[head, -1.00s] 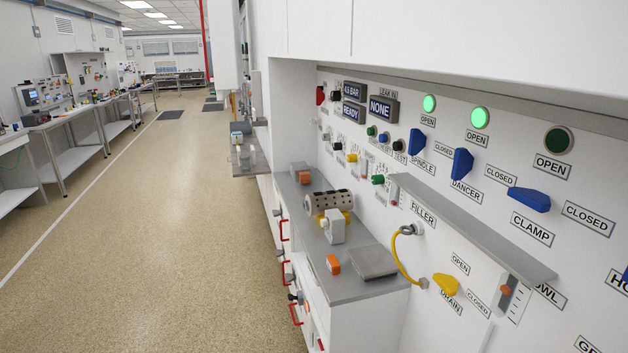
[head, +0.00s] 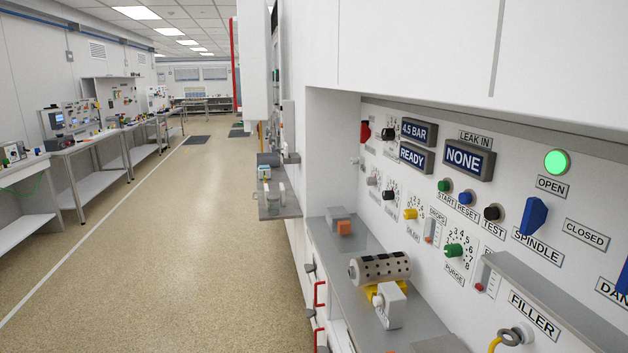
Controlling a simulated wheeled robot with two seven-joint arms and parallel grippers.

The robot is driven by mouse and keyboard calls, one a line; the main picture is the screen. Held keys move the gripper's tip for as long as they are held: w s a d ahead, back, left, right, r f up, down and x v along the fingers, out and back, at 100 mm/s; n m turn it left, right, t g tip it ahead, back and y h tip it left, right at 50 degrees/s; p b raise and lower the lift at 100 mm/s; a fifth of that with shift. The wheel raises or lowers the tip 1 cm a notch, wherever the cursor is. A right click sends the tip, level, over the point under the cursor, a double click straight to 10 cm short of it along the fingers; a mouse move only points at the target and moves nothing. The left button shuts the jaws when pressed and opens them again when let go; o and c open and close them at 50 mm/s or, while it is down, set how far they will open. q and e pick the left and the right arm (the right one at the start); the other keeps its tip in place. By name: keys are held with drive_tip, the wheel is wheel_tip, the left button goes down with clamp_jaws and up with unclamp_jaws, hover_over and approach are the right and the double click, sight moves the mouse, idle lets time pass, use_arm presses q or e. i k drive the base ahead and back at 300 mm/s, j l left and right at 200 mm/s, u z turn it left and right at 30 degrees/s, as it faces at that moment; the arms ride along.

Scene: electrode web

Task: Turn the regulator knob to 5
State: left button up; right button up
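No knob label reading "regulator" is legible. A black knob (head: 388,134) sits left of the display reading 4.5 BAR (head: 415,132), with a small number scale beside it that is too small to read. Other dial knobs on the white panel are a black one (head: 388,195), a yellow one (head: 410,214) and a green one (head: 453,250) labelled PURGE. Neither of my grippers is in view.
A grey shelf (head: 344,262) below the panel holds a perforated cylinder (head: 385,267), a white block (head: 391,304) and an orange block (head: 344,228). A grey ledge (head: 545,298) juts out at lower right. A side shelf (head: 279,206) projects over the aisle. The floor (head: 190,240) at left is clear.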

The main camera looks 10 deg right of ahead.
sight(387, 135)
drive_tip(key=i, duration=1.55)
